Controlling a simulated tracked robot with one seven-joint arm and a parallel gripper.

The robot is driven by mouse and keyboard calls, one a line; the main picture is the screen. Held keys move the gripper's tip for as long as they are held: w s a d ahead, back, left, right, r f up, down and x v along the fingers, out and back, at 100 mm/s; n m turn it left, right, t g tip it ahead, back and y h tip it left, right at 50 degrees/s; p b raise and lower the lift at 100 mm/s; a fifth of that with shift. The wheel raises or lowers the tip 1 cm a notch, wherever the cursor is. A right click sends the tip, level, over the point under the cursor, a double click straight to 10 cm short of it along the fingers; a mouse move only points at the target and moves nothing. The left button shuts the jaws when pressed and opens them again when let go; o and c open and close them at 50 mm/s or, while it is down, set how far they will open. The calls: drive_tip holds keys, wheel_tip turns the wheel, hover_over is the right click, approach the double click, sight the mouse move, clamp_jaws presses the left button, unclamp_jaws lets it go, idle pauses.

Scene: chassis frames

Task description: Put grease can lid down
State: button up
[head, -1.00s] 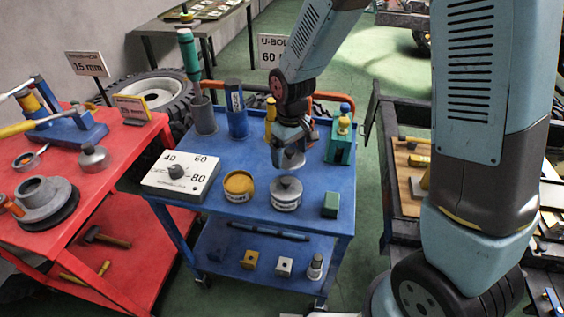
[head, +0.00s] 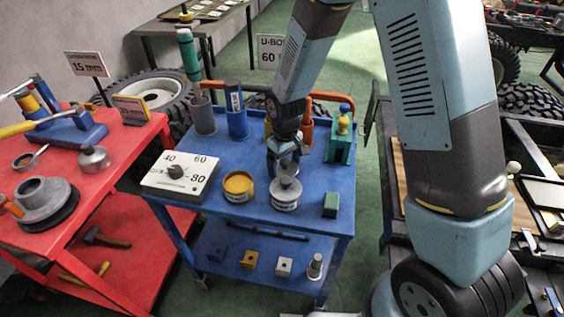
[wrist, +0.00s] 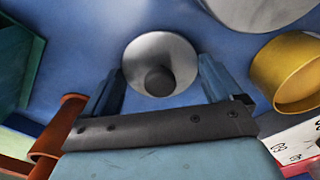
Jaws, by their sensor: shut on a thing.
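The grey round lid (wrist: 160,52) with a dark knob is between the two fingers of my gripper (wrist: 160,78) in the wrist view. My gripper (head: 284,160) is shut on it, low over the blue cart top (head: 318,178). In the head view the lid is partly hidden by the gripper, just behind a silver can (head: 285,194). I cannot tell whether the lid touches the cart top. An open yellow can (head: 238,187) with a brownish fill stands to the left; it also shows in the wrist view (wrist: 293,72).
A white dial box (head: 181,177) stands left of the yellow can. A green block (head: 330,205) and a green stand (head: 340,149) are on the right. Blue and grey cylinders (head: 237,122) stand at the back. Bare blue surface lies between the silver can and green stand.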

drive_tip(key=o, duration=0.7)
drive_tip(key=shift+f, duration=0.1)
drive_tip(key=shift+o, duration=0.2)
